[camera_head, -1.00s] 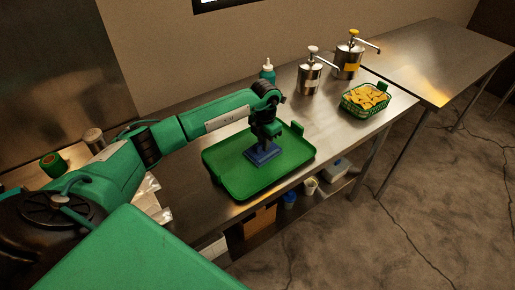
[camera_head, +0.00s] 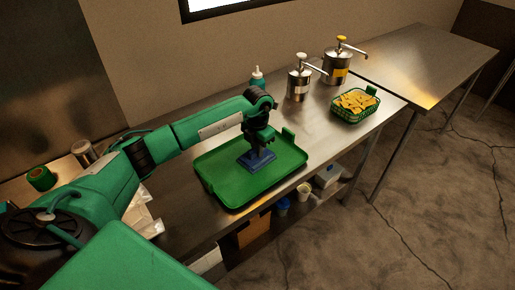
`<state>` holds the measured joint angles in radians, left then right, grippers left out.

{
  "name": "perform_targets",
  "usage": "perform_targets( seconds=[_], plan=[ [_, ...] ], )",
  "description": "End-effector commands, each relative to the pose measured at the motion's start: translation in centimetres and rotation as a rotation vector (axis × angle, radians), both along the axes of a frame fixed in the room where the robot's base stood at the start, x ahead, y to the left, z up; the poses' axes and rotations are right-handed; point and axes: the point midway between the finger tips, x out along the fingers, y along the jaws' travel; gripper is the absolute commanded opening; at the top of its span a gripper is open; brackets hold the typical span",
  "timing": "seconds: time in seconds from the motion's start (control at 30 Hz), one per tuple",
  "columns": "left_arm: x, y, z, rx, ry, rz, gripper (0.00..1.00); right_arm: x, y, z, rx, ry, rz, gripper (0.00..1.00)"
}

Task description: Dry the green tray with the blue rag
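The green tray (camera_head: 232,188) lies flat on the steel table, with an upright tab at its back right corner. The blue rag (camera_head: 258,160) is a small folded block on the tray, right of its middle. My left gripper (camera_head: 257,148) points down over the tray with its fingers at the top of the rag. It appears shut on the rag, and the rag's underside is hidden against the tray. My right gripper is not in view.
Two metal pump dispensers (camera_head: 299,83) (camera_head: 337,66) and a teal bottle (camera_head: 257,78) stand behind the tray. A green basket of chips (camera_head: 355,104) stands to the right. A shelf below holds cups and boxes. The steel between tray and basket is clear.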

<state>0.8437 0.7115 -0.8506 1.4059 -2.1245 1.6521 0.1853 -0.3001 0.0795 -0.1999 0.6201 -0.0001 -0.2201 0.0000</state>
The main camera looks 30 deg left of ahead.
Motion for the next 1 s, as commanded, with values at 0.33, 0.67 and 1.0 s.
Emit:
perform_targets(
  seconds=[0.33, 0.67, 1.0],
  plan=[
    [0.0, 0.0, 1.0, 0.000, -0.001, 0.000, 0.00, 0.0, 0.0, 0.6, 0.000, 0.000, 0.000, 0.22],
    [0.0, 0.1, 4.3, 0.001, 0.000, 0.001, 0.00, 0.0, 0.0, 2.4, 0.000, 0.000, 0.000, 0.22],
    [0.0, 0.0, 5.0, 0.000, 0.001, 0.000, 0.00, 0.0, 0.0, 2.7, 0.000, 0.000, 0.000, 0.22]
  ],
)
